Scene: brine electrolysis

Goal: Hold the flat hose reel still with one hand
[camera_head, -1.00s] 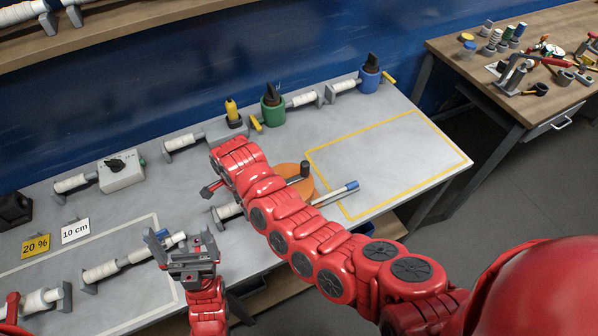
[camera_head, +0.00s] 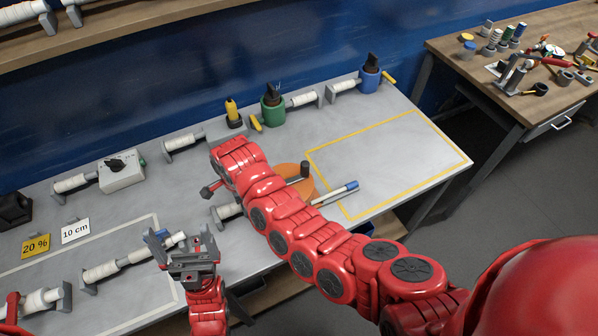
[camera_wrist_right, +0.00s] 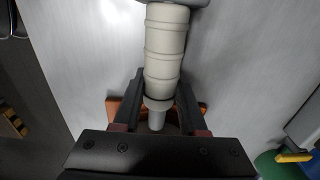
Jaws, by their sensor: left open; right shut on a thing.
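An orange disc (camera_head: 309,189) with a dark upright post (camera_head: 305,170) lies on the grey table, partly hidden behind my right arm; it looks like the flat hose reel. In the right wrist view my right gripper (camera_wrist_right: 159,82) is shut around the lower end of a pale ribbed roll (camera_wrist_right: 166,45). Orange edges (camera_wrist_right: 116,107) show behind the fingers; I cannot tell if roll and disc are joined. In the head view the right fingers are hidden. My left gripper (camera_head: 188,245) is open and empty, above the table's front part, left of the disc.
A blue-tipped stick (camera_head: 338,193) lies right of the disc. A green holder (camera_head: 272,112), a yellow bottle (camera_head: 232,111) and a blue holder (camera_head: 369,80) stand at the back. Several white rolls on grey stands line the table.

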